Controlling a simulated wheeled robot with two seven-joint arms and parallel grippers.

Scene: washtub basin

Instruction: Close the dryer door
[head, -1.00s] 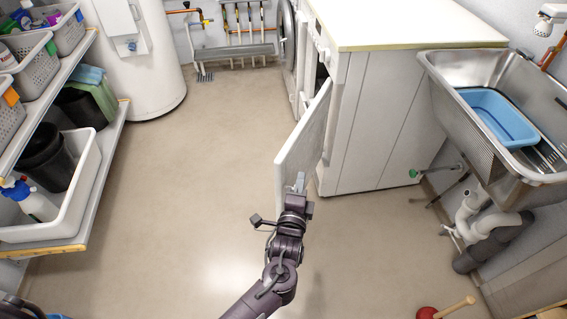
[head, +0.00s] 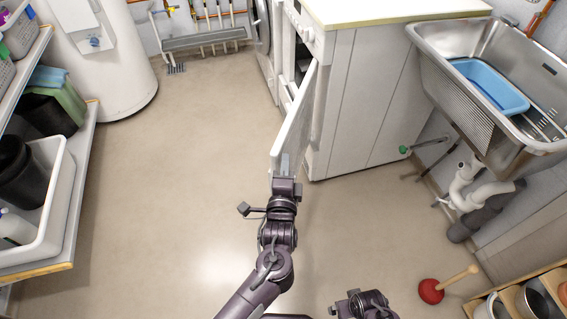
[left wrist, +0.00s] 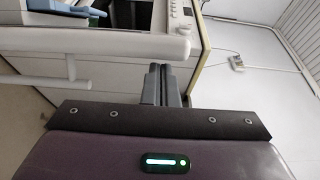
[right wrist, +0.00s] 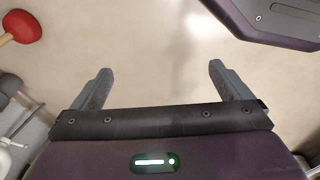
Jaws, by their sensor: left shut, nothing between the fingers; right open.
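The dryer door (head: 294,122) is a white panel in the head view. It stands ajar, at an angle out from the front of the white dryer (head: 350,110); a dark gap shows behind it. My left gripper (head: 285,165) is at the door's near, free end, overlapping it in the picture. Whether it touches the door I cannot tell. Its fingers are together and empty, as the left wrist view shows (left wrist: 162,85). My right gripper is open and empty over bare floor in the right wrist view (right wrist: 162,82); its arm shows at the bottom of the head view.
A steel sink (head: 440,75) with a blue basin (head: 490,85) stands right of the dryer, with pipes below. A red plunger (head: 432,290) lies on the floor at the lower right. Shelving with bins (head: 70,190) is at the left. The floor (head: 170,180) between is clear.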

